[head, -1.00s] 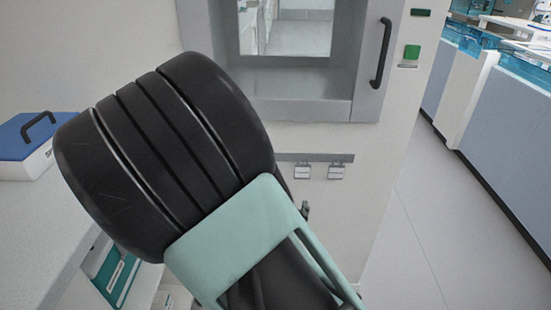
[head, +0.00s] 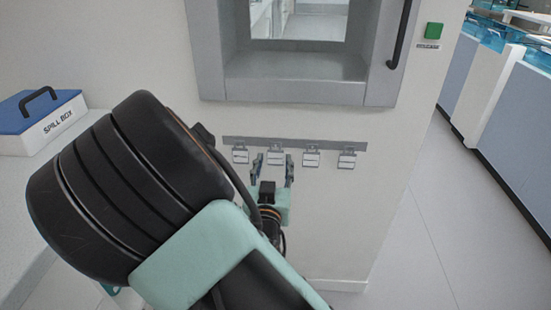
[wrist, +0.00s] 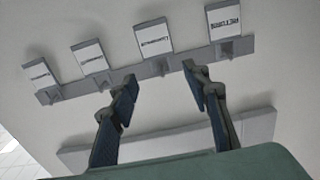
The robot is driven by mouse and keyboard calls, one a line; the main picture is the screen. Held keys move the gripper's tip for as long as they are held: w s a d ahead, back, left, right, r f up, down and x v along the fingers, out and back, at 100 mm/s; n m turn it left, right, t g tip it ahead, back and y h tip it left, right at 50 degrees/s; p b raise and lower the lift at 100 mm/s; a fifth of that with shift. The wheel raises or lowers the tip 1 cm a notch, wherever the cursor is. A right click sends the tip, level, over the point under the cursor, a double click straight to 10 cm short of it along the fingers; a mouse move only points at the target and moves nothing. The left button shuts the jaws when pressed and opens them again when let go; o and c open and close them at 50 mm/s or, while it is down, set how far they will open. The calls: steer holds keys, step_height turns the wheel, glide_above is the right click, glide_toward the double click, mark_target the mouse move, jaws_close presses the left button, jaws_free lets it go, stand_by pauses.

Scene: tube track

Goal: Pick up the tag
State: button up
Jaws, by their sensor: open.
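Several white tags hang in a row from a grey rail (head: 295,144) on the pale wall. In the head view, one tag (head: 276,158) is just beyond my gripper (head: 272,171), whose two dark fingers are spread on either side of it. In the wrist view my gripper (wrist: 160,75) is open and empty, its fingertips just short of the rail (wrist: 140,72). A tag (wrist: 153,37) shows beyond the gap between them. The rightmost tag (wrist: 223,20) there appears to read "RETURN"; the other labels are too blurred to read surely.
A grey-framed wall recess (head: 295,85) with a dark handle (head: 402,35) is above the rail. A blue-lidded spill box (head: 42,120) sits on the counter at left. A green button (head: 433,31) is on the wall at right. The floor (head: 440,230) at right is clear.

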mark_target(275, 152)
steer(key=w, duration=0.2)
steer(key=w+b, duration=0.1)
steer(key=w, duration=0.1)
steer(key=shift+w+r, duration=0.2)
steer(key=shift+w, duration=0.2)
steer(key=c, duration=0.9)
